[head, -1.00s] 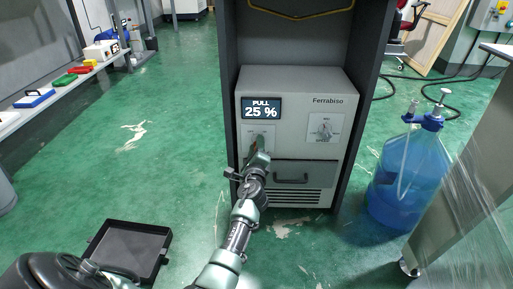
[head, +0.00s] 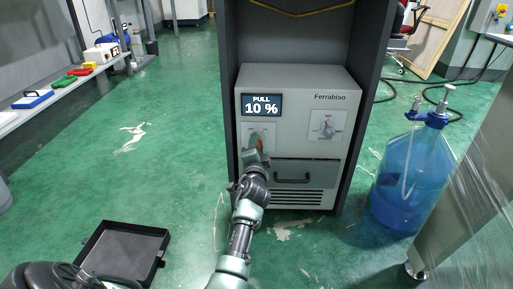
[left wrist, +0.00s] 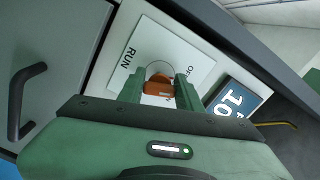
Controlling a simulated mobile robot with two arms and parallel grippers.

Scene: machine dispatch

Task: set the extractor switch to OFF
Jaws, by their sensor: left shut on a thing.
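The extractor is a light grey Ferrabiso unit (head: 296,85) standing inside a dark frame. Its display (head: 261,105) reads PULL 10 %. The orange extractor switch (left wrist: 158,84) sits on a white plate (left wrist: 150,42) with RUN at the left and OFF at the right in the left wrist view. My left gripper (left wrist: 160,88) is shut on the switch, one green finger on each side of it. In the head view, my left gripper (head: 256,160) is at the plate and hides much of the switch. Its exact pointing direction is hard to tell. My right gripper is not in view.
A second dial (head: 328,128) is at the unit's right, above a drawer with a dark handle (head: 292,179). A blue bottle with a pump (head: 405,180) stands on the floor at right. A black open tray (head: 125,252) lies at lower left. The floor at left is mostly clear.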

